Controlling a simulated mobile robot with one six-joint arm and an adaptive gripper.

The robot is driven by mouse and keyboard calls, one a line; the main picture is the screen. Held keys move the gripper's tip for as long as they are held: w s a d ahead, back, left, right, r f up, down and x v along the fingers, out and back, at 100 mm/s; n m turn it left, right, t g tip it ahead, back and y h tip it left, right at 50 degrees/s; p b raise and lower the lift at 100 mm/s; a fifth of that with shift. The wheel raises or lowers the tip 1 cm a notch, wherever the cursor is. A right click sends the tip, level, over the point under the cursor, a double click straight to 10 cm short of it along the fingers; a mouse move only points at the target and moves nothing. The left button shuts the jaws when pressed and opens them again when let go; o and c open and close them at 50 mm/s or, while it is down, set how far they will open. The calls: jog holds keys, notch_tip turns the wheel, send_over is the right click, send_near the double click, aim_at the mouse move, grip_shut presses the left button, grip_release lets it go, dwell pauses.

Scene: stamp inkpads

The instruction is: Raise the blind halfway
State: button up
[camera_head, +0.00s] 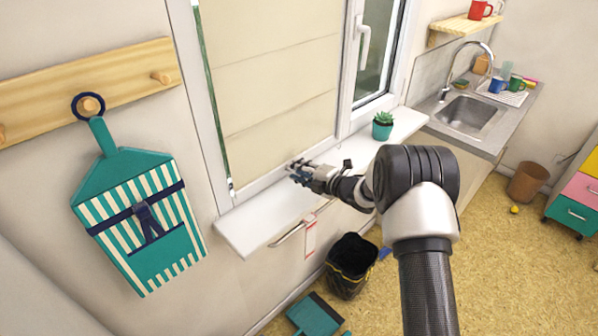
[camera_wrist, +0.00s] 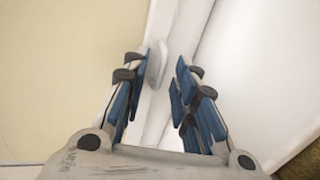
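The beige blind (camera_head: 272,70) hangs down over the left window pane to about the bottom of the frame. In the wrist view the blind (camera_wrist: 55,60) fills the left side. A small pale tab (camera_wrist: 157,62) sticks out by its lower edge, at the tip of my left finger. My gripper (camera_head: 295,171) is at the bottom of the blind, just above the white sill. In the wrist view its blue-padded fingers (camera_wrist: 162,62) are apart. The tab lies between the fingertips, nearer the left one. I cannot tell if they touch. In the head view my gripper hides the tab.
A window handle (camera_head: 361,40) is on the right sash. A striped apron-like item (camera_head: 150,205) hangs left. A dark bin (camera_head: 351,265) stands below.

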jog(key=shift+c, duration=0.2)
grip_shut()
dwell(0.4)
